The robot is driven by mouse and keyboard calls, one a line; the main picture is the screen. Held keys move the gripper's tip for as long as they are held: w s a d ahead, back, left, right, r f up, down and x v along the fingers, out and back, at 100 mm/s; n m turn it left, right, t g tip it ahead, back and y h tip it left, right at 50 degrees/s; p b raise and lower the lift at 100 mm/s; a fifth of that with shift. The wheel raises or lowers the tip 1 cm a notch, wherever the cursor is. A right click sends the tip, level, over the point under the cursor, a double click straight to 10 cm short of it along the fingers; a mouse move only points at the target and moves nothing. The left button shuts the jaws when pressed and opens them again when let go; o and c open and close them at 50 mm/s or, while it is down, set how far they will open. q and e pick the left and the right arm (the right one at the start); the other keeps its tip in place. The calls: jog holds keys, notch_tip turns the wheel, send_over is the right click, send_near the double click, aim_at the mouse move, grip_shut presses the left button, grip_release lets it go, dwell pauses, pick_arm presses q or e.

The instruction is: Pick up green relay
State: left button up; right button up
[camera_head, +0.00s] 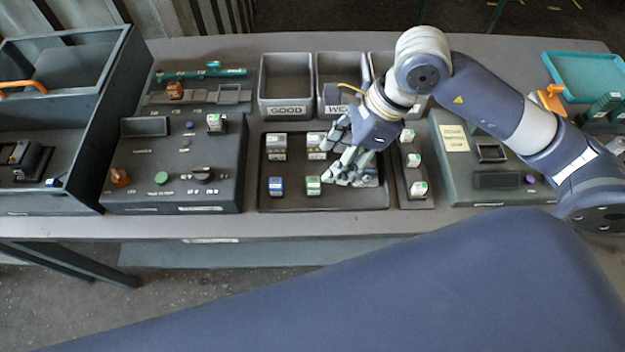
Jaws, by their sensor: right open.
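A small relay with a green front (313,187) stands in the dark tray (296,203) at the middle of the table, in its front row. A blue relay (276,186) stands to its left, and white-grey relays (277,147) stand in the row behind. My right gripper (328,164) comes in from the right over the tray. Its fingers are spread, open and empty, with the lower finger close to the green relay's upper right. I cannot tell whether they touch. The gripper hides the tray's right part. My left gripper is not in view.
Behind the tray stand grey bins, one labelled GOOD (286,108). A narrow holder (416,203) with several white-and-green relays is just right of the tray. A control panel (225,160) stands left, and another panel (455,180) right. The table's front strip is clear.

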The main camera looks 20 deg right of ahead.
send_over(315, 182)
jog(key=s+d, duration=0.1)
jog(key=d, duration=0.1)
notch_tip(315, 182, down, 4)
jog(key=p+x, duration=0.3)
jog(key=x, duration=0.1)
jog(key=shift+w+f, duration=0.2)
jog(key=shift+f, duration=0.2)
jog(key=shift+a+f, duration=0.15)
jog(key=shift+f, duration=0.1)
jog(key=shift+w, duration=0.1)
jog(key=c, duration=0.9)
